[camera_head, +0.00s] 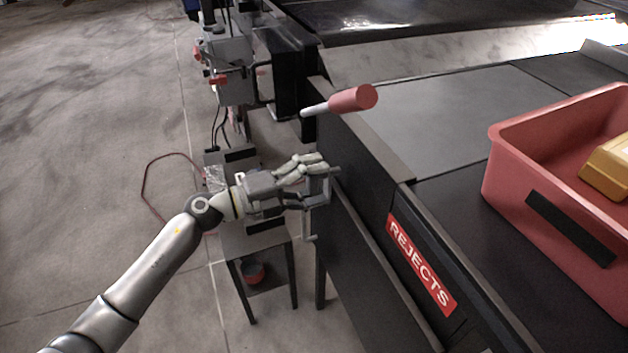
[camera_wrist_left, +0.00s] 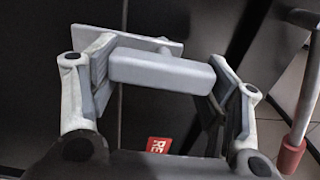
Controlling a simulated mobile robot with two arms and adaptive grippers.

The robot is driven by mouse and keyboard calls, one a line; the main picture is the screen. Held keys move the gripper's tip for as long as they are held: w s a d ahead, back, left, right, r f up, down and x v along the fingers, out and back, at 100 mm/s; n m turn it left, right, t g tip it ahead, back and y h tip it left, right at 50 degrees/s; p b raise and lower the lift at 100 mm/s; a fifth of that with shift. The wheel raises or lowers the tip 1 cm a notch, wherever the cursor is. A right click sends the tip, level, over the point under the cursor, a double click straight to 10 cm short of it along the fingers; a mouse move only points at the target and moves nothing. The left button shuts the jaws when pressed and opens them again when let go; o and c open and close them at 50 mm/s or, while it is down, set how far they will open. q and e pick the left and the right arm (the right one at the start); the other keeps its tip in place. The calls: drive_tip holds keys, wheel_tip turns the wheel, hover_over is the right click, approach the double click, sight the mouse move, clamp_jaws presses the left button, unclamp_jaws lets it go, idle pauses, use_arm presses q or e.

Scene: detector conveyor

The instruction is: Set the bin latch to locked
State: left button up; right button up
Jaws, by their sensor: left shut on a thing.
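My left gripper (camera_head: 312,183) reaches in from the left to the side of the dark conveyor cabinet, left of the red REJECTS label (camera_head: 421,264). It is shut on a light grey bar, the bin latch (camera_wrist_left: 160,72), which lies across between both fingers in the left wrist view. In the head view the fingers partly hide the latch, and I cannot tell its locked or unlocked position. My right gripper is not in view.
A lever with a red grip (camera_head: 352,98) sticks out above my left gripper. A red bin (camera_head: 502,160) with a yellow object (camera_head: 608,167) stands on the right. A small dark stand (camera_head: 262,240) is below my forearm. Open floor lies left.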

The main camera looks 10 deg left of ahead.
use_arm(q)
drive_tip(key=shift+f, duration=0.1)
drive_tip(key=o, duration=1.5)
drive_tip(key=shift+c, duration=0.2)
drive_tip(key=v, duration=1.2)
